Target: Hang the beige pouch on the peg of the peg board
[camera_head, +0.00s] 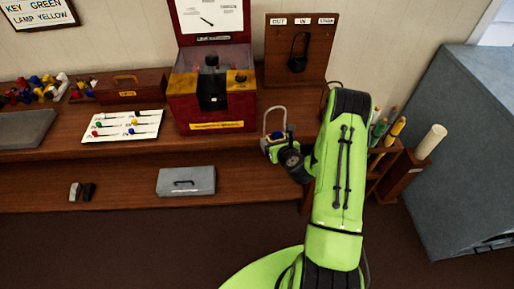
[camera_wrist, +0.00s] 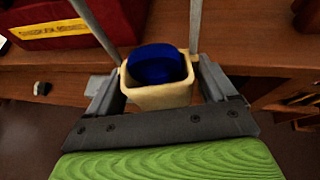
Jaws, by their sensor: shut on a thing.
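The beige pouch (camera_wrist: 158,98) is held between the two fingers of my gripper (camera_wrist: 160,92). It is open at the top, with a blue round thing (camera_wrist: 155,64) inside. Its grey loop handle (camera_head: 267,119) stands upright above it in the head view. The peg board (camera_head: 320,62) is a brown upright panel at the back with three white labels on top. A black pouch-like thing (camera_head: 298,62) hangs at its middle. Bare pegs are too small to make out. My gripper (camera_head: 276,146) is in front of the board, lower and slightly left of it.
A red box (camera_head: 190,112) with a yellow label stands left of the board. A white card (camera_head: 120,127) and wooden case (camera_head: 130,87) lie further left. A grey box (camera_head: 186,182) sits on the lower shelf. A rack of coloured tubes (camera_head: 390,130) stands right of my arm.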

